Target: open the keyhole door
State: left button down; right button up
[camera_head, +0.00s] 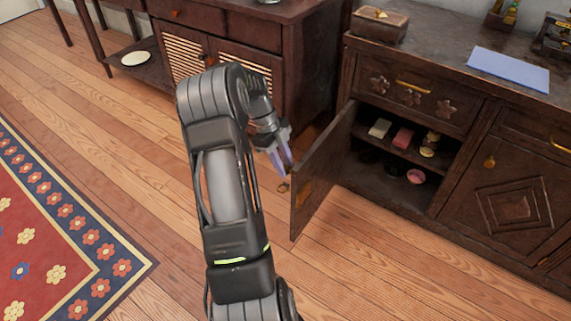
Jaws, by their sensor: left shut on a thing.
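The keyhole door (325,170) of the dark wooden cabinet stands swung open, its free edge toward me and to the left. The opening behind it shows two shelf levels. My left gripper (281,162) is at the outer side of the door near its free edge and is shut on the door's hardware. A small brass piece (283,187) shows just below the fingertips. The exact grip is too small to make out. My right gripper is out of view.
Inside the cabinet (451,115) are a pink box (403,138), a pale box (380,128) and a pink bowl (415,176). A second cabinet (238,32) stands at the back. Floor in front is clear.

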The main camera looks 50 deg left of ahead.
pick_arm(q)
jog(key=c, duration=1.2)
grip_release()
jog(key=shift+o, duration=0.2)
jog(key=shift+r, duration=0.1)
jog(key=p+v, duration=0.2)
jog(key=v, duration=0.5)
jog(key=shift+r+p, duration=0.25)
jog(key=shift+p, duration=0.1)
jog(key=shift+s+a, duration=0.1)
jog(key=shift+a, duration=0.05)
